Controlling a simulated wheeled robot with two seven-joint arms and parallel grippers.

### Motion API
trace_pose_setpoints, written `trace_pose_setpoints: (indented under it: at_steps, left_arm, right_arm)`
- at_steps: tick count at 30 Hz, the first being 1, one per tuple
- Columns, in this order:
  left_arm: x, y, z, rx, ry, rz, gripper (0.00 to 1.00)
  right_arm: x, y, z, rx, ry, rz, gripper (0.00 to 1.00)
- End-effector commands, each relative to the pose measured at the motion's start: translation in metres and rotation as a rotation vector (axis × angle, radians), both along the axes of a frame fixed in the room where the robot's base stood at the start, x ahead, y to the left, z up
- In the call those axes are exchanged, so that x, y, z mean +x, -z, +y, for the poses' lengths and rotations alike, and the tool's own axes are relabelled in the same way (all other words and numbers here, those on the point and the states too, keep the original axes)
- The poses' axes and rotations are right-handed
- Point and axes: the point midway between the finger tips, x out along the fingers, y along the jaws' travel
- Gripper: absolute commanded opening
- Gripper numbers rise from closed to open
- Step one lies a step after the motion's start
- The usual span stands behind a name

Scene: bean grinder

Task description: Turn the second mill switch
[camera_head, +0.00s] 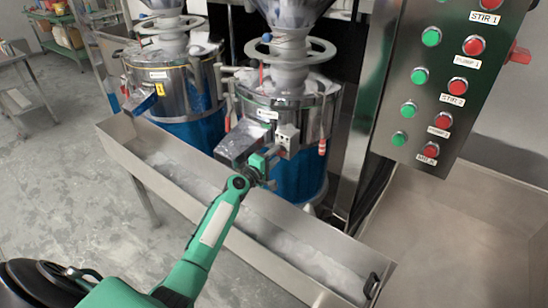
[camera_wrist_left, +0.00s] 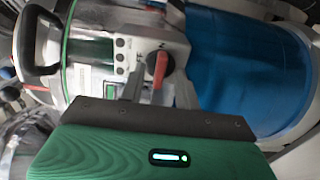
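The second mill (camera_head: 312,108) is the nearer, right-hand metal machine with a blue lower body. A pale switch box (camera_head: 287,138) sits on its front. In the left wrist view the box's red switch (camera_wrist_left: 159,66) stands roughly upright, with dark round buttons to its left. My left gripper (camera_head: 268,160) is right at the box. In the left wrist view my left gripper (camera_wrist_left: 159,84) is open, with one grey finger on each side of the red switch. I cannot tell whether either finger touches it. My right gripper is in neither view.
The first mill (camera_head: 172,75) stands to the left. A long metal trough (camera_head: 165,172) runs below both mills, under my left arm. A control panel (camera_head: 428,80) with green and red buttons hangs at the right. A metal basin (camera_head: 465,225) is below it.

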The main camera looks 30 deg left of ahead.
Motion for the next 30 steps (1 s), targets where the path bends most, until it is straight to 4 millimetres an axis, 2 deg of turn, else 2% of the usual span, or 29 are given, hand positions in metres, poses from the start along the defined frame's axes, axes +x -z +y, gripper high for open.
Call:
trace_pose_setpoints:
  at_steps: [8,13,14,23,30]
  left_arm:
    - [0.0014,0.0,-0.0004,0.0,0.0,0.0,0.33]
    - [0.0013,0.0001,-0.0004,0.0,0.0,0.0,0.03]
    - [0.0012,0.0001,-0.0003,0.0,0.0,0.0,0.0]
    - [0.0011,0.0,-0.0002,-0.018,-0.001,0.002,0.0]
    - [0.0011,-0.0003,-0.0006,-0.12,-0.001,0.017,0.0]
  right_arm:
    - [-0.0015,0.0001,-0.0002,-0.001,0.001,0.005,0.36]
    - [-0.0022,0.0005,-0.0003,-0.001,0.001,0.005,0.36]
    - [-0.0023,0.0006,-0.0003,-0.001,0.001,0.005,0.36]
    - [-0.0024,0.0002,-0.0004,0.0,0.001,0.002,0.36]
    - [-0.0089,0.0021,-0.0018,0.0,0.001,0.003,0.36]
